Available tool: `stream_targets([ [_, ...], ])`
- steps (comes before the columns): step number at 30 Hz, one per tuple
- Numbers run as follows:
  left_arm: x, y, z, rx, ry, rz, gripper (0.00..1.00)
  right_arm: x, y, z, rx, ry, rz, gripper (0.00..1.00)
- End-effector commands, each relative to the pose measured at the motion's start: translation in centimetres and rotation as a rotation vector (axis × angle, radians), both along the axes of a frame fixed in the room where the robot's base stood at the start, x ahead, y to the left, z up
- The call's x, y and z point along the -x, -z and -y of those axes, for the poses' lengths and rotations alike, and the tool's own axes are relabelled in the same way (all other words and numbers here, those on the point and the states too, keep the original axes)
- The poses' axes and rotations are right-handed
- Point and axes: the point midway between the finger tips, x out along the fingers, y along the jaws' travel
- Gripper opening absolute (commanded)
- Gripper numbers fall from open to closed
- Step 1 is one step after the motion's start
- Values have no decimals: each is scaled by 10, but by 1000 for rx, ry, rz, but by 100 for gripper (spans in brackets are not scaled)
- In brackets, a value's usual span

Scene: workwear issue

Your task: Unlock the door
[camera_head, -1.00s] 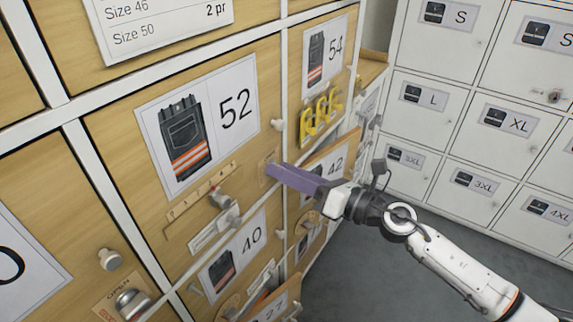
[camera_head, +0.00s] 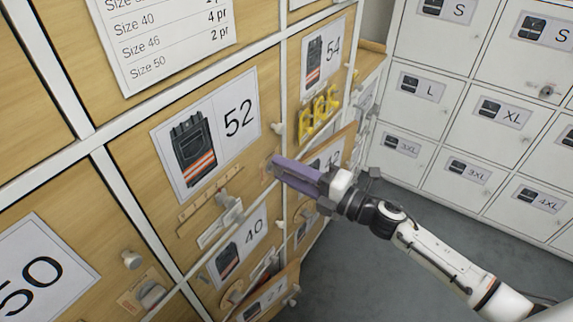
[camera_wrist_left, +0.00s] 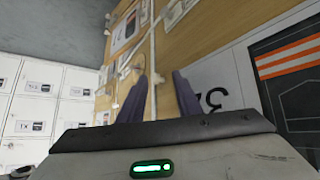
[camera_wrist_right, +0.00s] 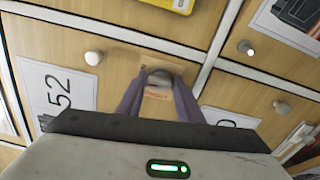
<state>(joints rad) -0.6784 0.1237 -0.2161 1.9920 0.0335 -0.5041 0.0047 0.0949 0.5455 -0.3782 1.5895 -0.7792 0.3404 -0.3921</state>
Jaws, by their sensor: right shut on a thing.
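The door marked 52 (camera_head: 245,150) is flush in the wooden locker front. Its round lock knob (camera_wrist_right: 160,77) sits on a small plate with red lettering, too small to read surely. My right gripper (camera_wrist_right: 159,85) is shut on this lock knob, one purple finger on each side. In the head view the right gripper (camera_head: 280,168) reaches the door's right edge from the right and hides most of the knob. My left gripper (camera_wrist_left: 160,80) shows only in its wrist view, fingers apart with nothing between them.
A white pull knob (camera_head: 278,128) is above the lock. A slide latch (camera_head: 229,208) sits below the 52 sign. Yellow hooks (camera_head: 318,115) project to the right. The door marked 42 (camera_head: 335,150) stands ajar close to my right gripper. White lockers (camera_head: 480,120) stand behind; the floor between is clear.

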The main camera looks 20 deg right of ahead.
Motion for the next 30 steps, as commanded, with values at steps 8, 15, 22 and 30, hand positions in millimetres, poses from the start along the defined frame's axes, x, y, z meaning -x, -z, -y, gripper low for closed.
stream_targets([
  [8,3,-4,-2,2,-5,-4,31,0,-1,0,-88,0,-67,10],
  [15,5,-4,-3,1,-8,-7,31,0,0,0,-115,0,-88,10],
  [22,6,-3,-5,-3,-6,-11,31,0,0,0,-117,0,-90,10],
  [30,7,-2,-6,-6,-5,-12,31,0,0,0,-117,0,-90,52],
])
